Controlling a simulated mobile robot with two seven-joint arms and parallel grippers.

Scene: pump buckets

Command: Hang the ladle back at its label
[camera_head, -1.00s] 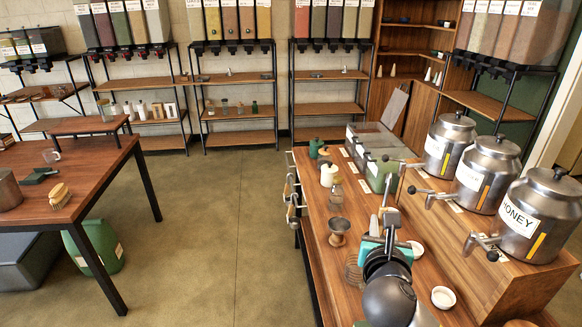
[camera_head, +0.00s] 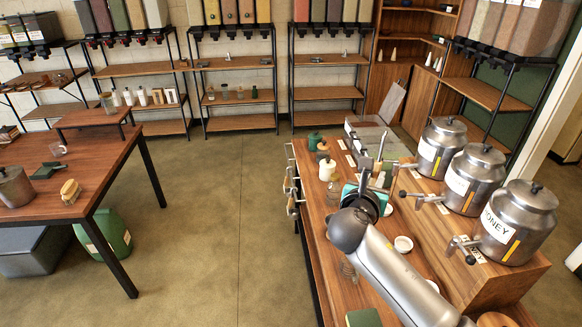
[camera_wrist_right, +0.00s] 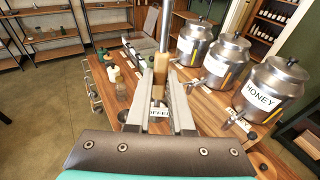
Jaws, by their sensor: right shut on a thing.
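My right gripper (camera_head: 368,180) is over the wooden counter, in front of the row of steel pots. In the right wrist view my gripper (camera_wrist_right: 161,76) is shut on the ladle's wooden handle (camera_wrist_right: 160,68). The ladle's thin metal shaft (camera_wrist_right: 166,25) rises out of the top of that view. In the head view the ladle's shaft (camera_head: 381,146) stands upright above the gripper. The ladle's bowl cannot be made out. A white label (camera_wrist_right: 158,113) lies behind the fingers and is partly hidden. My left gripper is not in view.
Steel pots, one marked honey (camera_head: 516,222), stand on a raised wooden step at right. Jars, including a white one (camera_head: 327,170), and a small white bowl (camera_head: 403,244) are on the counter (camera_head: 315,205). Metal handles or hooks (camera_head: 291,188) line its left side.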

